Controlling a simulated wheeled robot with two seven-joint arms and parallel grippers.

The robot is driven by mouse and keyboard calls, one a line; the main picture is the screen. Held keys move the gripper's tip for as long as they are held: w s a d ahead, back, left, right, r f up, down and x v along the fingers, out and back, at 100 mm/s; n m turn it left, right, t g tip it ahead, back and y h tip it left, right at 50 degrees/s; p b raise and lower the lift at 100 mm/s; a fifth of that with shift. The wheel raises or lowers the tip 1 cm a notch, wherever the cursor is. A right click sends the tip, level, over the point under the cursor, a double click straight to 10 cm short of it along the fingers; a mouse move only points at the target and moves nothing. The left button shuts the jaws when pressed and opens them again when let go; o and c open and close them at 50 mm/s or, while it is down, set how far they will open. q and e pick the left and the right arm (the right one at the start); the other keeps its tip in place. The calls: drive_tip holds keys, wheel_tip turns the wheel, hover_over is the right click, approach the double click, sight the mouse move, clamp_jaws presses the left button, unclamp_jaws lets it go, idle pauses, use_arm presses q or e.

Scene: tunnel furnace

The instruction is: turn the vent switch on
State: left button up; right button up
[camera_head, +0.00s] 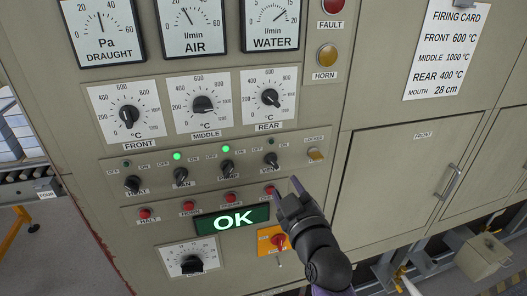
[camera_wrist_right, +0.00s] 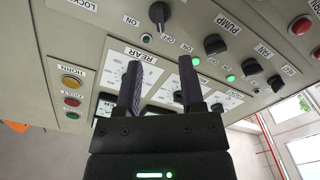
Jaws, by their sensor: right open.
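The vent switch (camera_head: 270,160) is a black rotary knob, rightmost of a row of black knobs marked OFF and ON. The small lamp (camera_head: 270,144) above it looks dark. My right gripper (camera_head: 288,188) is below and slightly right of the switch in the head view. In the right wrist view its fingers (camera_wrist_right: 161,88) are apart with nothing held between them. It appears apart from the switch. My left gripper is not in view.
The pump switch (camera_head: 227,168) and fan switch (camera_head: 181,177) have lit green lamps; the heat switch (camera_head: 132,184) lamp is dark. Red buttons (camera_head: 231,198) sit below, above a green OK display (camera_head: 232,220).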

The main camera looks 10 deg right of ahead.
sight(273, 164)
drive_tip(key=w, duration=0.9)
drive_tip(key=shift+w+a+b, duration=0.1)
drive_tip(key=shift+a+b, duration=0.05)
drive_tip(key=shift+b, duration=0.25)
clamp_jaws()
